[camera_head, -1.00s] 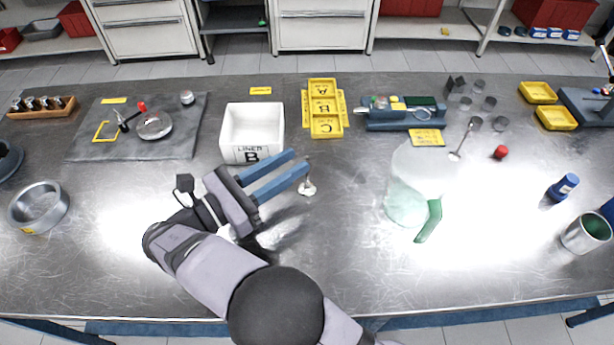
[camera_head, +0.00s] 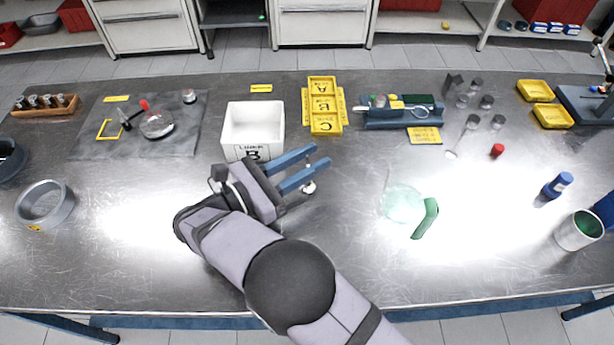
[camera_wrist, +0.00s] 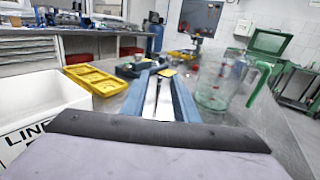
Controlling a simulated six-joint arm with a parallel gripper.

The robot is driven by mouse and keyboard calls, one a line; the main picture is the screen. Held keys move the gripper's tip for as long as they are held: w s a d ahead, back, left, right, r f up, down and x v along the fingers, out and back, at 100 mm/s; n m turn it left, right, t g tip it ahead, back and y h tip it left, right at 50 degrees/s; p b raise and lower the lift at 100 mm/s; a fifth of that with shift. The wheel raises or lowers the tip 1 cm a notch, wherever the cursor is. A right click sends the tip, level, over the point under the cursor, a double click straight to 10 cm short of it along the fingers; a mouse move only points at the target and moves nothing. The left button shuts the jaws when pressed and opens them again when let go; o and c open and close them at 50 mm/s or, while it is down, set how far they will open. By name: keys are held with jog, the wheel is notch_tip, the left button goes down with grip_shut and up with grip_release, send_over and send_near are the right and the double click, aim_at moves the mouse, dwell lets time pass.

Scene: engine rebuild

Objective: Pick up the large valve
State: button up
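A small pale metal piece with a round head (camera_head: 309,187), likely a valve, is on the bench beside my gripper's near finger. Its upper part is hidden by that finger, and I cannot tell whether they touch. Another thin-stemmed piece with a flat head (camera_head: 451,154) lies farther right, by the small cylinders. I cannot tell their sizes apart surely.
A clear jug with a green handle (camera_head: 426,219) stands to the right. A metal ring (camera_head: 45,204) is far left.

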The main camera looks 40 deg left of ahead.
jog(key=shift+p+x, duration=0.45)
jog(key=shift+x, duration=1.3)
jog(key=shift+c, duration=0.3)
grip_shut()
jog(key=shift+a, duration=0.1)
jog(key=shift+r, duration=0.1)
notch_tip(320, 180, up, 10)
jog(key=b, duration=0.2)
jog(key=shift+f, duration=0.2)
